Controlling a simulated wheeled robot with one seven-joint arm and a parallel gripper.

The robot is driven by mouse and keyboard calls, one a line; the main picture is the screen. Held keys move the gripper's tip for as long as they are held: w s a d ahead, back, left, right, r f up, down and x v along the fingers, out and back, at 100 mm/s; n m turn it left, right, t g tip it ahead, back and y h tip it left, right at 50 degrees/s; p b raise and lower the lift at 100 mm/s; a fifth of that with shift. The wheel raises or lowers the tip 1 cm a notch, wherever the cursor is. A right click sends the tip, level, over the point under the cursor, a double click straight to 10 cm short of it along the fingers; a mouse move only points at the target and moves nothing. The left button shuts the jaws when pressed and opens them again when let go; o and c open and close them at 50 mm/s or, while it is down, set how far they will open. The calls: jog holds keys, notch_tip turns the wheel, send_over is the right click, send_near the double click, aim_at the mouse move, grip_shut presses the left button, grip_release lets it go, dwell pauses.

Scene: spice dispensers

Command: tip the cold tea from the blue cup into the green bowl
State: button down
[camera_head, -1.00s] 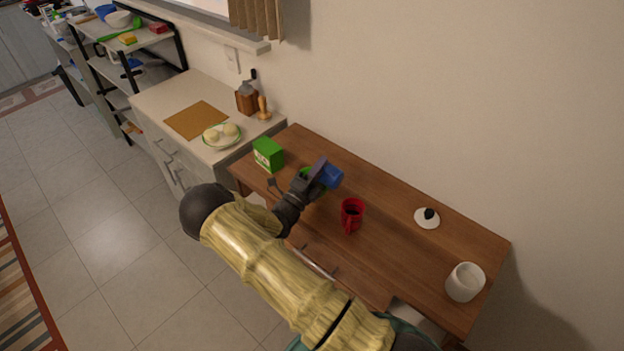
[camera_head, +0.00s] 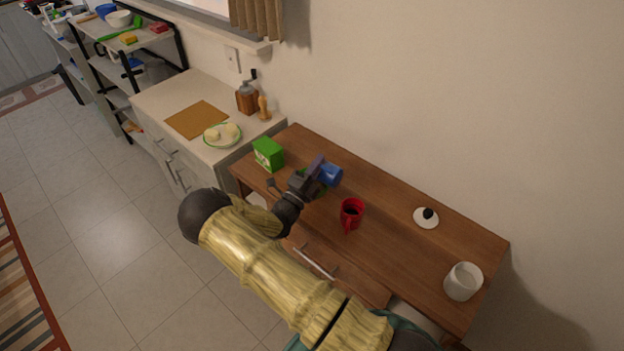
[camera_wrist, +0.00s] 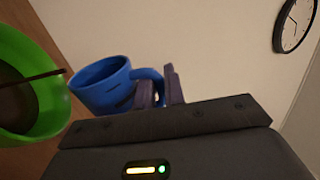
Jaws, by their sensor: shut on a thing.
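My gripper (camera_head: 316,174) is shut on the handle of the blue cup (camera_head: 331,176). In the wrist view my gripper's fingers (camera_wrist: 163,88) close around the handle, and the blue cup (camera_wrist: 104,87) is tipped with its rim toward the green bowl. The green bowl (camera_wrist: 50,105) is at the left edge of the wrist view, partly cut off, with dark brown liquid inside. A thin brown stream runs from the cup's rim into the bowl. In the head view the green bowl (camera_head: 319,192) sits on the table, mostly hidden by my gripper and the cup.
A red mug (camera_head: 351,214) with dark contents stands close by on the wooden table (camera_head: 400,240). A green box (camera_head: 268,154) stands behind to the left. The wall lies behind.

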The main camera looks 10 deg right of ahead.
aim_at(330, 180)
jog(key=shift+w+a+r+n, duration=0.1)
jog(key=shift+w+a+n, duration=0.05)
jog(key=shift+n, duration=0.25)
jog(key=s+d+m+b, duration=0.1)
jog(key=m, duration=0.1)
jog(key=s+d+f+m+g+h+b, duration=0.1)
jog(key=m, duration=0.1)
jog(key=s+d+f+m+g+b, duration=0.1)
jog(key=m+b, duration=0.1)
jog(key=shift+s+d+h, duration=0.15)
jog(key=shift+d+h, duration=0.05)
jog(key=shift+h, duration=0.1)
jog(key=shift+s+r, duration=0.1)
jog(key=shift+r, duration=0.15)
jog(key=shift+a, duration=0.2)
jog(key=shift+s+d+f, duration=0.1)
